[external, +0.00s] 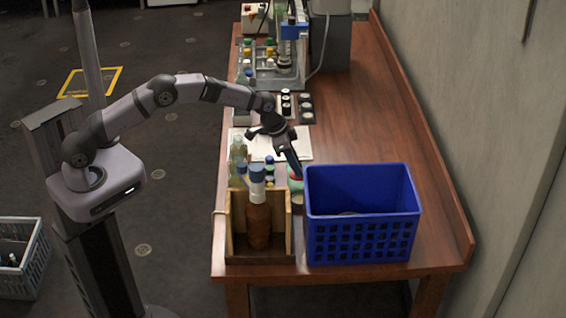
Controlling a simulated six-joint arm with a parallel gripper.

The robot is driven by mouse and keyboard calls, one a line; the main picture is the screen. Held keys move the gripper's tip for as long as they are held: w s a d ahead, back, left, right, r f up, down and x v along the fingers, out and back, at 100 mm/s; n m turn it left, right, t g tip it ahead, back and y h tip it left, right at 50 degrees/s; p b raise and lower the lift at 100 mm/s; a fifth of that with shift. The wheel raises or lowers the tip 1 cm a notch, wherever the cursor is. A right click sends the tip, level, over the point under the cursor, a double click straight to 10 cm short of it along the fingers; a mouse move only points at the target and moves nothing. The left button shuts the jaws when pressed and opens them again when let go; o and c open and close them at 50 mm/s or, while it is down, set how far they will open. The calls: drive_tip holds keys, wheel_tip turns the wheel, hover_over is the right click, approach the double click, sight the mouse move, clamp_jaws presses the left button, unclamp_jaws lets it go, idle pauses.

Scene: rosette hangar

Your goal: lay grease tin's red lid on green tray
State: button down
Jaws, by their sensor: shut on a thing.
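My gripper (297,174) points down just behind the left rear corner of the blue crate. The crate hides most of the lid. A small patch of pale green (292,183) shows beside the fingertips; I cannot tell whether it is the green tray. The grease tin cannot be made out for certain.
The blue crate (362,225) stands at the bench's front. Left of it is a wooden box (262,257) with a brown spray bottle (258,225). Clear bottles (238,150) stand behind. White paper (263,142) lies farther back. The bench's right side is clear.

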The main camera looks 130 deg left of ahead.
drive_tip(key=shift+f+p, duration=0.65)
drive_tip(key=shift+f, duration=1.2)
drive_tip(key=shift+f, duration=0.2)
drive_tip(key=c, duration=1.6)
unclamp_jaws()
drive_tip(key=shift+c, duration=0.2)
drive_tip(key=shift+r, duration=0.15)
drive_tip(key=shift+r, duration=0.15)
drive_tip(key=b+v, duration=0.3)
drive_tip(key=v, duration=0.8)
drive_tip(key=shift+d+r, duration=0.15)
drive_tip(key=shift+r, duration=0.2)
